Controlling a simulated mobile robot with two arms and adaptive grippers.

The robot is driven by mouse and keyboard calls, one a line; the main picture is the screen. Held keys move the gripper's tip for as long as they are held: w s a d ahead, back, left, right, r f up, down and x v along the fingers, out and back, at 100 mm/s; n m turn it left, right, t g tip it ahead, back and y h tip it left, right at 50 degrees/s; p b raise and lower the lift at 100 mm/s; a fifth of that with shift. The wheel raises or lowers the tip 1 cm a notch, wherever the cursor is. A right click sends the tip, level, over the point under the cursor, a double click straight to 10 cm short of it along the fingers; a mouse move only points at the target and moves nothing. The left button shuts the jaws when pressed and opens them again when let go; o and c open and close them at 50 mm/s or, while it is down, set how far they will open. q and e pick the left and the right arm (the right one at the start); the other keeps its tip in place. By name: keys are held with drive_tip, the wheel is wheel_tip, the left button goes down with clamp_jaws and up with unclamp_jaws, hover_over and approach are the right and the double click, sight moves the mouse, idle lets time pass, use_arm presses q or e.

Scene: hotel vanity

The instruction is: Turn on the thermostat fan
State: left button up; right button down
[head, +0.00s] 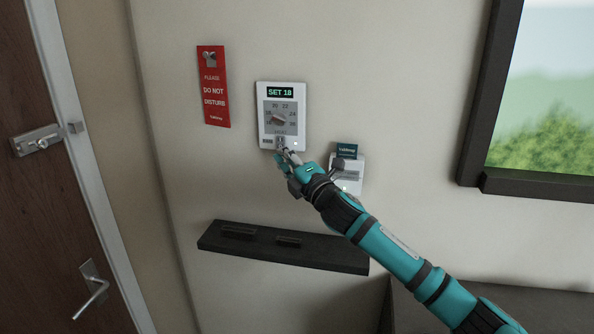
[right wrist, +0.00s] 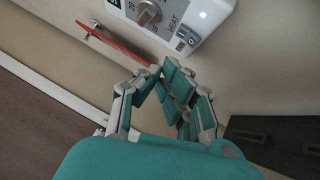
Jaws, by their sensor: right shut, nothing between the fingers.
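The white thermostat (head: 300,105) is on the wall with a green "SET 18" display and a round dial (head: 278,118). A small switch (head: 280,141) sits below the dial. My right gripper (head: 285,152) is shut and empty at the thermostat's lower edge, just below the switch. In the right wrist view the dial (right wrist: 148,14) and the rocker switch (right wrist: 187,38) show at the top, with a lit white spot beside them. The shut fingertips (right wrist: 162,70) are close below the thermostat; contact cannot be told. My left gripper is out of view.
A red "do not disturb" sign (head: 214,88) hangs left of the thermostat. A white card holder (head: 347,172) with a green card is close to my right wrist. A dark shelf (head: 285,248) is below. A door (head: 50,190) is left and a window frame (head: 478,100) right.

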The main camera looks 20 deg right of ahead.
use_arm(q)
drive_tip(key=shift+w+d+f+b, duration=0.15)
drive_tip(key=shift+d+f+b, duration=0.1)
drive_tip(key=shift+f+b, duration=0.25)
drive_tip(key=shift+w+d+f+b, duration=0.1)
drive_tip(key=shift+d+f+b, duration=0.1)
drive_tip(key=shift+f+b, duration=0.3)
use_arm(e)
drive_tip(key=s, duration=0.6)
drive_tip(key=shift+d+r, duration=0.2)
drive_tip(key=shift+d, duration=0.05)
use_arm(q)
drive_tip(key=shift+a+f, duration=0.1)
use_arm(e)
drive_tip(key=shift+s, duration=0.15)
